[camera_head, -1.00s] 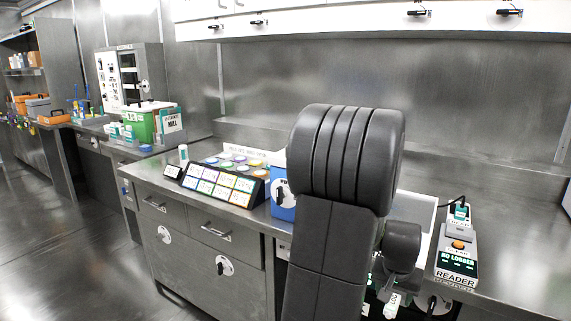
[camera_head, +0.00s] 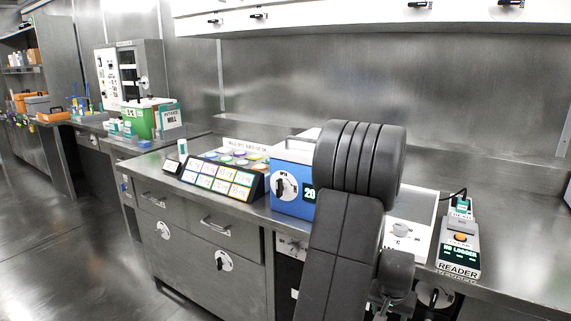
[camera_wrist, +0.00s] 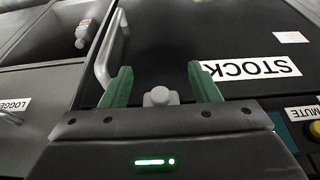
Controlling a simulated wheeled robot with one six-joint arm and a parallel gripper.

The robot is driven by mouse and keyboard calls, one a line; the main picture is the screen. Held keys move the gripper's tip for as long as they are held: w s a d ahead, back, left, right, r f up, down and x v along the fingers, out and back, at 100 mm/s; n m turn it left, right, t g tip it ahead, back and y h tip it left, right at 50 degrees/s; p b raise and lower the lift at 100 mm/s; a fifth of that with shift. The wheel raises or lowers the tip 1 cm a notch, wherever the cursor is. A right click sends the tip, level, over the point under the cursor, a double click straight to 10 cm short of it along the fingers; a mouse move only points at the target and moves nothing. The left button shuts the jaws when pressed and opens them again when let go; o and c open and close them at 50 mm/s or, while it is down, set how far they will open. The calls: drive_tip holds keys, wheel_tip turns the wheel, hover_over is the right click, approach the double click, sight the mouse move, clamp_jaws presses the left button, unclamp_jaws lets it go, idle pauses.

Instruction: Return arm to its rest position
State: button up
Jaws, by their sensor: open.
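My gripper (camera_wrist: 156,90) shows in the wrist view with its two green fingers spread apart and nothing between them. Beyond the fingers is a dark front with a STOCK label (camera_wrist: 251,70), upside down in that view. A pale grey knob (camera_wrist: 161,96) shows between and below the fingertips; I cannot tell whether it touches anything. In the head view my dark arm stands in front of the counter, its upper end above the worktop, and my gripper is not visible there.
A blue device (camera_head: 291,190) with a dial stands on the counter left of my arm. A reader (camera_head: 460,248) stands to the right. A tilted panel of coloured labels (camera_head: 218,180) lies further left. White cabinets (camera_head: 370,18) hang above. The floor at left is clear.

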drive_tip(key=s+a, duration=0.3)
drive_tip(key=s, duration=0.2)
drive_tip(key=shift+a+f, duration=0.1)
idle(0.3)
